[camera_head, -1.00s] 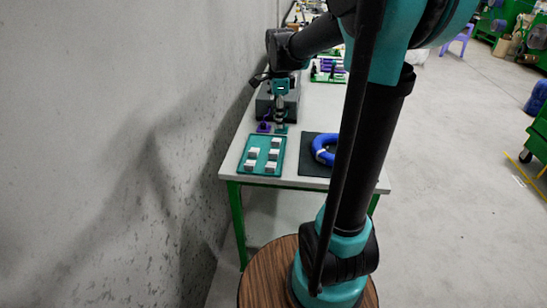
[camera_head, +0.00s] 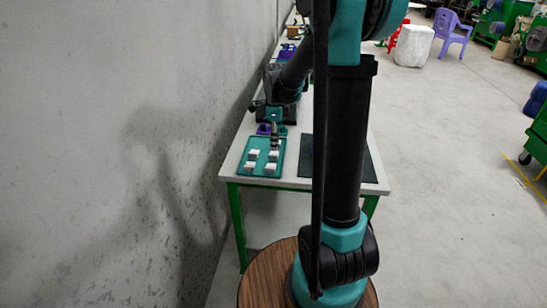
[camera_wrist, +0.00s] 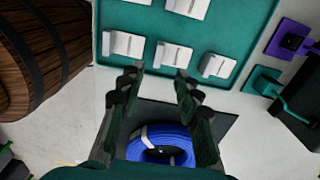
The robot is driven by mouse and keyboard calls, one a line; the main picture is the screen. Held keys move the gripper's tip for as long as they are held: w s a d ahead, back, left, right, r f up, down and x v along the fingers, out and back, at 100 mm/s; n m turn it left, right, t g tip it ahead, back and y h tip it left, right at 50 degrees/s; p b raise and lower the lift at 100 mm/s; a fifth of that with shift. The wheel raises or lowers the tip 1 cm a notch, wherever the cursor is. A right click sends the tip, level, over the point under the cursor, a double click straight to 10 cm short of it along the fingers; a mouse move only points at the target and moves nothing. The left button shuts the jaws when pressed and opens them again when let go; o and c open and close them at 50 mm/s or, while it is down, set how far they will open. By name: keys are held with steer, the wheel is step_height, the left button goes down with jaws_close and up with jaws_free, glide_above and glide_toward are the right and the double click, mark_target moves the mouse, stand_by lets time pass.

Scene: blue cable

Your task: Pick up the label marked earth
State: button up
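Several white labels lie on a teal tray (camera_head: 243,168) on the table in the head view. In the wrist view the tray (camera_wrist: 225,27) carries a row of labels: left (camera_wrist: 127,44), middle (camera_wrist: 172,54) and right (camera_wrist: 217,65), with others partly cut off at the top edge. Their print is too small to read, so I cannot tell which is marked earth. My gripper (camera_head: 275,142) is above the far right part of the tray in the head view. In the wrist view my gripper (camera_wrist: 157,82) has its fingers apart with nothing between them.
The blue cable coil (camera_wrist: 160,146) lies on a dark mat (camera_head: 305,165) beside the tray. A wooden barrel (camera_wrist: 45,50) stands at the left in the wrist view. Purple (camera_wrist: 290,38) and teal (camera_wrist: 264,82) pieces are near the tray. A wall runs along the table's left.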

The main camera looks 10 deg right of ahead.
mark_target(274, 155)
steer(key=shift+s+a+f, duration=0.1)
steer(key=shift+f, duration=1.3)
steer(key=shift+a+f, duration=0.1)
steer(key=shift+f, duration=1.3)
steer(key=shift+c, duration=0.4)
jaws_close()
